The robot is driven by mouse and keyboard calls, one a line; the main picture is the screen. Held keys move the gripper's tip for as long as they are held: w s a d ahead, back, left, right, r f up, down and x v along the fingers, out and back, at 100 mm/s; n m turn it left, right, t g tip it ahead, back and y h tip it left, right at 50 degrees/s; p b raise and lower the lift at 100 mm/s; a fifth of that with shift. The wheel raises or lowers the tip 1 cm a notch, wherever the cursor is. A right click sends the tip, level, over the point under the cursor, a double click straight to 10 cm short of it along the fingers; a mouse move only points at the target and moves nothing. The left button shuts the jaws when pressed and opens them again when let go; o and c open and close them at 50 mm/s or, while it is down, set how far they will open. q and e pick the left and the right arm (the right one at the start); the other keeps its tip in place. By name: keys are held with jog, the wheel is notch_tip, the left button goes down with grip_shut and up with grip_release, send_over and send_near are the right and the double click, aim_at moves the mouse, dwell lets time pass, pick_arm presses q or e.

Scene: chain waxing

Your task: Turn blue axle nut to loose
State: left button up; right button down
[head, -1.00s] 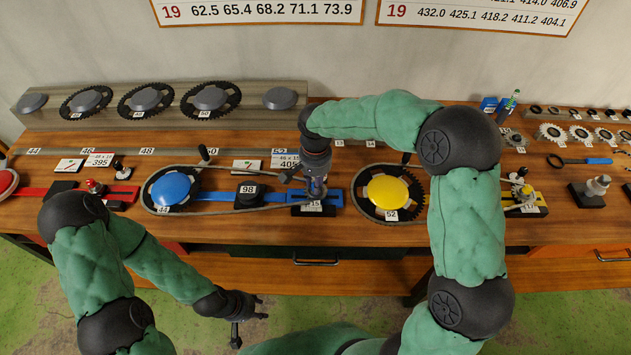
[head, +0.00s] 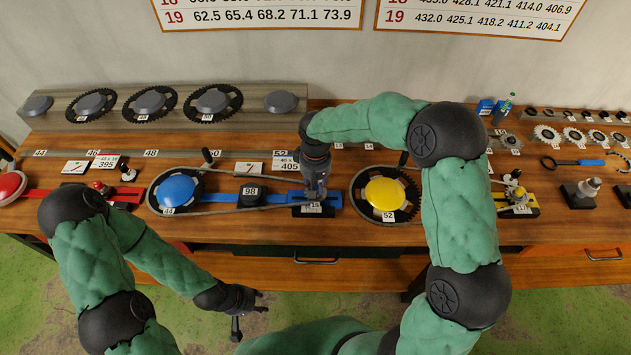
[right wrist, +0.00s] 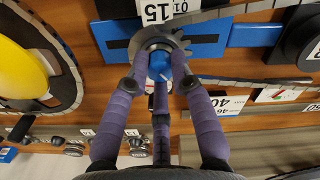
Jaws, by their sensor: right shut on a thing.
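The blue axle nut (right wrist: 159,68) sits at the centre of a small toothed sprocket (right wrist: 183,47) beside the "15" tag in the right wrist view. My right gripper (right wrist: 158,76) has its purple fingers closed around the nut. In the head view my right gripper (head: 315,194) points down over the blue stand and hides the nut. My left gripper (head: 262,300) is open and empty in front of the bench, low in the head view.
A chain (head: 235,211) runs from the blue-capped chainring (head: 176,191) to the sprocket, past a black "98" block (head: 250,194). The yellow-capped chainring (head: 385,194) stands close on the right. The bench (head: 270,232) has a clear front strip.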

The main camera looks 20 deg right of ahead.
jog(key=n+p, duration=0.2)
jog(key=n, duration=0.3)
jog(key=shift+r+n, duration=0.1)
jog(key=shift+n, duration=0.2)
jog(key=shift+n+p, duration=1.05)
jog(key=shift+n, duration=1.25)
jog(key=c, duration=1.1)
grip_release()
jog(key=shift+o, duration=0.2)
notch_tip(320, 180, up, 12)
